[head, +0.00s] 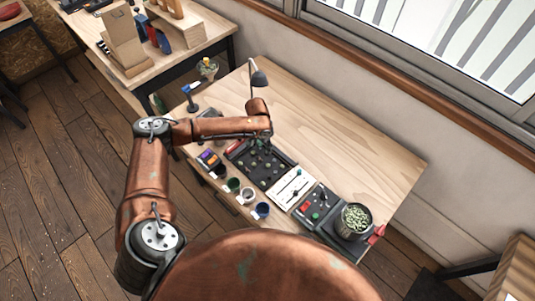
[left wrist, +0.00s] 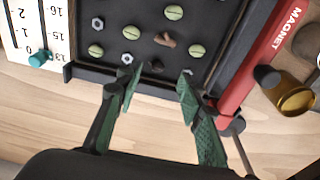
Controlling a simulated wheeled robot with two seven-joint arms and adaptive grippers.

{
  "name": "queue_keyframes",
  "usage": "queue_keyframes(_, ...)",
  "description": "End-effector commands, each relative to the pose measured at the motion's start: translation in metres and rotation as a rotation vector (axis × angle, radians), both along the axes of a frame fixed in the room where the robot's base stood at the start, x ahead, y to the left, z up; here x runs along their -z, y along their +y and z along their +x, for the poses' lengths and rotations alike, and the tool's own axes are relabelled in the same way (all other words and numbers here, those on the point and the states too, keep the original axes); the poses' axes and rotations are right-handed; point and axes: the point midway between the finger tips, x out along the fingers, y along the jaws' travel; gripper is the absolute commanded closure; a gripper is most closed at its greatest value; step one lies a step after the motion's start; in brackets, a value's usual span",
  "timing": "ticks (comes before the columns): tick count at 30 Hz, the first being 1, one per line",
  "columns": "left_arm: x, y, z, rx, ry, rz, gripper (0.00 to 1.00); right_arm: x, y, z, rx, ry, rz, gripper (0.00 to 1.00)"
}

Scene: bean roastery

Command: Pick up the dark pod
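In the left wrist view a black tray (left wrist: 85,73) holds several pale green beans (left wrist: 174,12), small grey hex nuts (left wrist: 98,23), a brown twig-like piece (left wrist: 165,40) and a small dark lump (left wrist: 157,67). The dark lump looks like the dark pod, but it is small and unclear. My left gripper (left wrist: 158,77) is open, its green fingers apart at the near wall of the tray, with the dark lump just beyond and between the tips. Nothing is held. In the head view my left gripper (head: 263,145) is over the tray's far end. My right gripper is not in view.
A red bar marked MAGNET (left wrist: 285,32) and a brass cup (left wrist: 294,101) lie right of the tray. A white numbered panel (left wrist: 22,38) lies left. In the head view, a pot of green beans (head: 355,218), several cups and a lamp (head: 258,78) stand around; the table's back is clear.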

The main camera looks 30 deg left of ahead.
Motion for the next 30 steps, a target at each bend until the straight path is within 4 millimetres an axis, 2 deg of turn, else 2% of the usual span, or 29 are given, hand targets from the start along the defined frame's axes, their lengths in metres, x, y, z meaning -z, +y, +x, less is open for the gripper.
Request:
queue_keyframes(6,0.032,-0.006,0.008,0.002,0.001,0.000,0.65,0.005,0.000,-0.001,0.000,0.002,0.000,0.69)
queue_keyframes(9,0.043,-0.006,0.009,0.003,0.000,-0.001,0.65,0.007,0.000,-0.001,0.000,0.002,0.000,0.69)
queue_keyframes(18,0.046,-0.007,0.010,0.005,-0.001,0.000,0.65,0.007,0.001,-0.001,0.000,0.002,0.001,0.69)
queue_keyframes(30,0.046,-0.007,0.010,0.004,-0.001,-0.001,0.92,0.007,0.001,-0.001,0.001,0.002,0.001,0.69)
